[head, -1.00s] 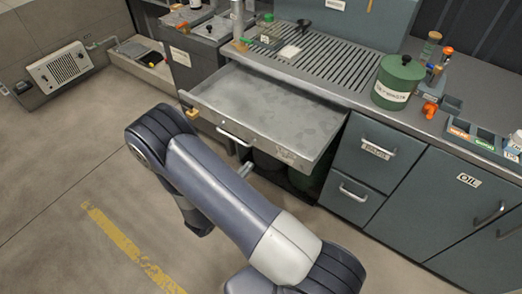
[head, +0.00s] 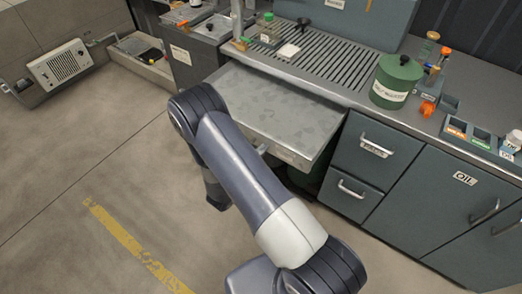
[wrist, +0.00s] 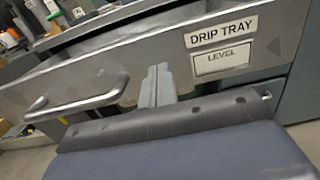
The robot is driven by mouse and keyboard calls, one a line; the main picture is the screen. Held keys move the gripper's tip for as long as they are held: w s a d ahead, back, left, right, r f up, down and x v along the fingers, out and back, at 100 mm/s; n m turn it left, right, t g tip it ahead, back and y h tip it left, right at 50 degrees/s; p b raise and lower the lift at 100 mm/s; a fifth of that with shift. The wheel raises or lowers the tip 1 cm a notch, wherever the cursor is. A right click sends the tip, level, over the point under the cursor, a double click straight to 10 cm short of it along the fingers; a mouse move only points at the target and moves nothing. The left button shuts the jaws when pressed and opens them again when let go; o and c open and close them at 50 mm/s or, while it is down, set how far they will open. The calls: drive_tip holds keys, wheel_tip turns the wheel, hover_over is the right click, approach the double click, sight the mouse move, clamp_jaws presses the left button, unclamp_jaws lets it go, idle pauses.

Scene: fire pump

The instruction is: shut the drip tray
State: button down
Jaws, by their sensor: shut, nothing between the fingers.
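The drip tray (head: 285,112) is a wide grey metal drawer under the slatted counter, still pulled partly out. Its front (wrist: 150,75) shows in the wrist view with a "DRIP TRAY" label (wrist: 221,31), a "LEVEL" label below it, and a bar handle (wrist: 78,103) on the left. My gripper (wrist: 157,78) is shut and empty. Its fingertips are at the tray front, between the handle and the labels, and seem to touch it. In the head view my arm hides the gripper and the left part of the tray front.
Drawers (head: 374,147) and an "OIL" cupboard (head: 455,190) stand right of the tray. A green canister (head: 397,80) and small bottles stand on the counter above. The floor to the left, with a yellow stripe (head: 125,240), is clear.

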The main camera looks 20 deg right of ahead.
sight(303, 106)
drive_tip(key=b+x, duration=1.2)
drive_tip(key=x, duration=1.6)
drive_tip(key=shift+w+d+f+b, duration=0.1)
drive_tip(key=shift+d+f+b, duration=0.05)
drive_tip(key=shift+b, duration=0.25)
drive_tip(key=shift+w+d, duration=0.15)
drive_tip(key=shift+d, duration=0.05)
drive_tip(key=shift+r, duration=0.3)
drive_tip(key=shift+d+r, duration=0.1)
